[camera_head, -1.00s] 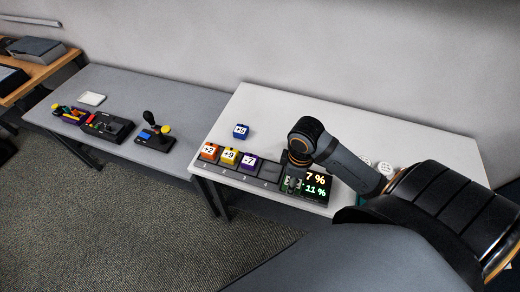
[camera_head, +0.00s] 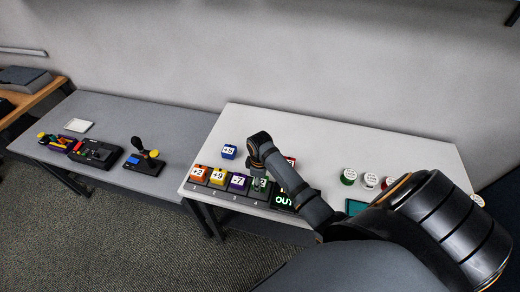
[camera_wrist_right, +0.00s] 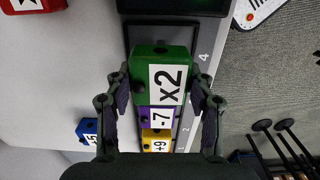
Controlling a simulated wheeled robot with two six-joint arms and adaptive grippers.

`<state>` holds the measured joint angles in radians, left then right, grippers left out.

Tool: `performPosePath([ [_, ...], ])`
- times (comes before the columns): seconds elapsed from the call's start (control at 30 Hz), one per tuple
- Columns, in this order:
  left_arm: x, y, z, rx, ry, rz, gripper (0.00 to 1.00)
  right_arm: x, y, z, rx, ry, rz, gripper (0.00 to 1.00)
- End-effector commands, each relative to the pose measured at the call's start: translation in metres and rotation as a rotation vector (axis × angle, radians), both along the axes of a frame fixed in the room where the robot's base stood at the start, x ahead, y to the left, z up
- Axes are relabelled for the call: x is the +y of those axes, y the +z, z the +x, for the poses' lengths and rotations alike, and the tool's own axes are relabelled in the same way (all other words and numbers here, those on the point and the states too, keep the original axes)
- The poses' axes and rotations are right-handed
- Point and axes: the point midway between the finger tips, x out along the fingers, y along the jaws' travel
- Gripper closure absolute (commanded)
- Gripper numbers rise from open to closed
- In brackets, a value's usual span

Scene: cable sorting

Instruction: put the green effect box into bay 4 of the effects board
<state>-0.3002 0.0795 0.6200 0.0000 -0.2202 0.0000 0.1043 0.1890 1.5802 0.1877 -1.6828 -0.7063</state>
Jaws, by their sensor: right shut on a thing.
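The green effect box (camera_wrist_right: 146,62), labelled "x2", is between the fingers of my right gripper (camera_wrist_right: 160,100) in the wrist view. The gripper is shut on it. In the head view my right gripper (camera_head: 259,180) points down over bay 4 of the effects board (camera_head: 233,202), and the green box (camera_head: 260,185) is partly hidden by it. The wrist view shows the box over the dark bay beside the printed 4. I cannot tell whether it touches the bay floor. Bays 1 to 3 hold orange, yellow and purple boxes. My left gripper is not in view.
A blue "+5" box (camera_head: 228,152) lies behind the board. A red box (camera_wrist_right: 32,6) lies on the table, mostly behind my arm in the head view. The board's display (camera_head: 283,200) shows "OUT". Round pots (camera_head: 349,176) and a teal tray (camera_head: 356,207) are at the right.

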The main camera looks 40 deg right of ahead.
Motion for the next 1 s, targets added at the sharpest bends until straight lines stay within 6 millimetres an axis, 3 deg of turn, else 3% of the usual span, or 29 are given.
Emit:
performPosePath([
  [0.2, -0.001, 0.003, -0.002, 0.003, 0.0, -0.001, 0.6, 0.001, -0.028, -0.001, 0.002, -0.001, 0.002, 0.83],
  [0.53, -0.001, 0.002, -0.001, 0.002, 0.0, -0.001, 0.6, 0.0, -0.032, -0.001, 0.001, -0.001, 0.002, 0.83],
  [0.57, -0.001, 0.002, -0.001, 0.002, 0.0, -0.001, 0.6, 0.0, -0.032, -0.001, 0.001, -0.001, 0.002, 0.43],
  [0.7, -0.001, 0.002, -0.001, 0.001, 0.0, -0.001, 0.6, 0.0, -0.032, -0.001, 0.001, -0.001, 0.002, 0.24],
  [1.0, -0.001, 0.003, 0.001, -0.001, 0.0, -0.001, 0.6, 0.0, -0.031, -0.001, 0.001, -0.001, 0.002, 0.23],
])
